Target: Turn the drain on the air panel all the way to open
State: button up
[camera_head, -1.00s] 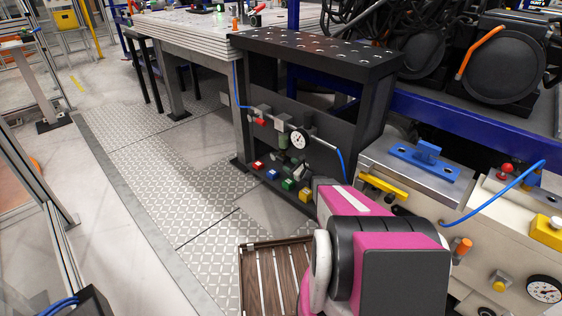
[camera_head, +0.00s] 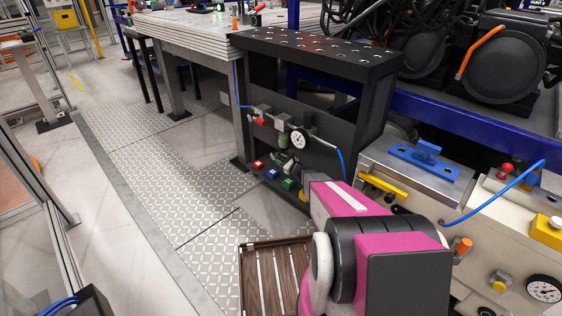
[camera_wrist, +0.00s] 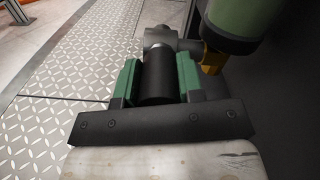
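The air panel is a black stand (camera_head: 342,128) in the head view, with a round white gauge (camera_head: 299,139), a red-handled valve (camera_head: 260,121) and a green bowl (camera_head: 283,140). In the wrist view the green bowl (camera_wrist: 243,22) hangs at the upper right, with a brass fitting (camera_wrist: 212,62) under it. A grey drain body (camera_wrist: 166,38) runs left from the fitting and carries a black cylindrical knob (camera_wrist: 158,78). In the head view the fingers are hard to make out.
Red, blue and green buttons (camera_head: 272,174) sit low on the stand. A cream bench with a blue-handled plate (camera_head: 424,155) stands to the right, with a blue hose (camera_head: 500,195). A slatted wooden crate (camera_head: 268,245) is on the floor. The patterned floor (camera_head: 170,200) to the left is clear.

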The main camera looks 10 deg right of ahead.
jog(key=shift+s+a+r+g+h, duration=0.1)
jog(key=shift+r+g+h, duration=0.2)
jog(key=shift+r+g, duration=0.1)
grip_shut()
jog(key=shift+r+g+h, duration=0.25)
jog(key=shift+g+h, duration=0.25)
jog(key=shift+g, duration=0.15)
jog(key=shift+r+g+h, duration=0.2)
jog(key=shift+g+h, duration=0.3)
jog(key=shift+g, duration=0.15)
jog(key=shift+w, duration=0.2)
jog(key=o, duration=1.1)
grip_release()
jog(key=shift+f, duration=0.1)
